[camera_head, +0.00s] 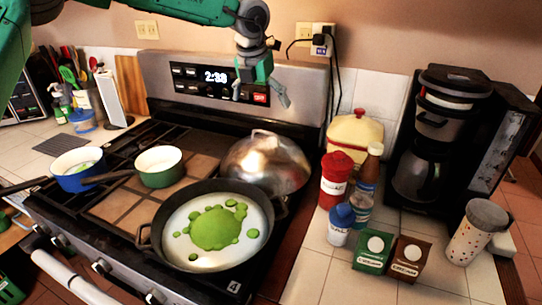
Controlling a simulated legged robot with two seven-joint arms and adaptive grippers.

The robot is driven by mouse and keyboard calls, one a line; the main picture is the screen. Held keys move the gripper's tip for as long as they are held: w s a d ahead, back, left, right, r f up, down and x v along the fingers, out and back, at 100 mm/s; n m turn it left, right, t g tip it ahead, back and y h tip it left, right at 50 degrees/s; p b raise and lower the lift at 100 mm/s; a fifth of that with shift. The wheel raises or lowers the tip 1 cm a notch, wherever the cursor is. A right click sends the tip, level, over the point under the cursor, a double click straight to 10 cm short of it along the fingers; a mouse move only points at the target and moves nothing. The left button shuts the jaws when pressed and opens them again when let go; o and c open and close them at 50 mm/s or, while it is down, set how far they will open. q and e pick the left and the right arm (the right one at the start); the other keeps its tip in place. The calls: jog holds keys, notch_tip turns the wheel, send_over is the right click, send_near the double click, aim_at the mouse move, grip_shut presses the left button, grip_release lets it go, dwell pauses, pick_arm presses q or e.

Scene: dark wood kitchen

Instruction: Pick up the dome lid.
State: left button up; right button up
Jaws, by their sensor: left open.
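The dome lid (262,160) is shiny silver metal with a handle on top. It rests at the back right of the stove, behind the large dark pan (147,236), and seems to lean on or lie close against its rim. My left gripper (262,98) hangs in front of the stove's display panel, above and behind the lid. It is open and empty, with its fingers pointing down and clear of the lid. My right gripper is not in view.
The pan holds green liquid (214,229). Blue and green pots (158,167) stand left on the stove. Right of the stove are a red bottle (335,179), other bottles, small cartons (373,251), a yellow canister (354,137) and a coffee maker (431,125).

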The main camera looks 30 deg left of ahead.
aim_at(264, 131)
pick_arm(q)
jog(key=x, duration=0.3)
jog(key=a+x, duration=0.1)
jog(key=x, duration=0.5)
jog(key=shift+s+a, duration=0.1)
jog(key=shift+a, duration=0.3)
jog(key=f, duration=0.1)
jog(key=w+d+f, duration=0.1)
jog(key=f+p, duration=0.1)
jog(key=f, duration=0.1)
jog(key=shift+w+d, duration=0.25)
jog(key=shift+w, duration=0.15)
jog(key=shift+a, duration=0.2)
jog(key=shift+s+a, duration=0.1)
jog(key=shift+a, duration=0.1)
jog(key=c, duration=0.3)
jog(key=shift+a+f, duration=0.15)
jog(key=shift+a, duration=0.1)
jog(key=c, duration=1.3)
jog(key=shift+d, duration=0.2)
